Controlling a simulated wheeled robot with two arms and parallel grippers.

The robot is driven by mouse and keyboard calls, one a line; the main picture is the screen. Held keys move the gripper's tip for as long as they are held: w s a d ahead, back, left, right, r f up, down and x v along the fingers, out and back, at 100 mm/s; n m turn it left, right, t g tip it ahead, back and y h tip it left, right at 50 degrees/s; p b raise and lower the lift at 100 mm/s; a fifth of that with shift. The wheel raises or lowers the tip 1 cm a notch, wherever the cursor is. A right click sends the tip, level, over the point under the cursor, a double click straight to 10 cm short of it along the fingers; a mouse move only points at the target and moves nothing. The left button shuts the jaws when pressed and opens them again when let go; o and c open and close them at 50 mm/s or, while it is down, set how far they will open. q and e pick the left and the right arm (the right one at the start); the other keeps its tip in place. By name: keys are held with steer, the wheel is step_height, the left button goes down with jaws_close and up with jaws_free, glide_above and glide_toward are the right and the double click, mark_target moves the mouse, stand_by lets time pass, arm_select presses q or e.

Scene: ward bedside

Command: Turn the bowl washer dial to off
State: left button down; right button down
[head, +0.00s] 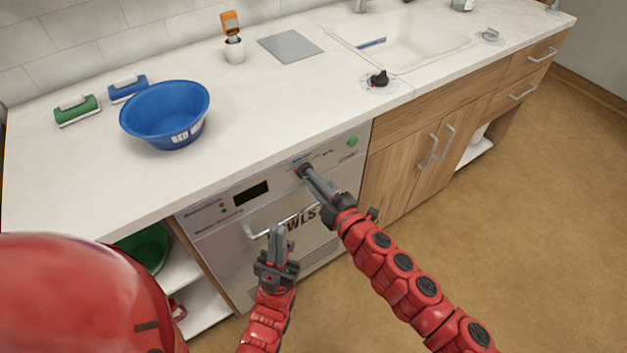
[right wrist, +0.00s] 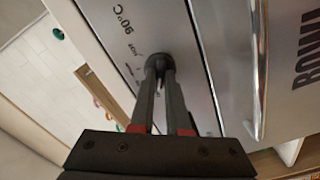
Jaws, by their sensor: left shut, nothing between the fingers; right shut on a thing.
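The bowl washer (head: 228,240) is a steel-fronted machine under the counter, with a dark display, a green button and lettering on its front. Its dark round dial (head: 301,169) sits on the upper panel; in the right wrist view the dial (right wrist: 158,62) shows at my fingertips, beside printed marks and "90°C". My right gripper (head: 307,175) is shut on the dial, and its fingers cover part of it. Which mark the dial points to cannot be read. My left gripper (head: 277,232) is shut and empty, in front of the washer door near its handle (head: 256,232).
The floor at right is clear.

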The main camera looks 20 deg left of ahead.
steer(key=c, duration=0.9)
jaws_free()
steer(key=p+v, duration=0.1)
steer(key=v, duration=1.6)
steer(key=shift+s, duration=0.2)
steer(key=shift+d, duration=0.15)
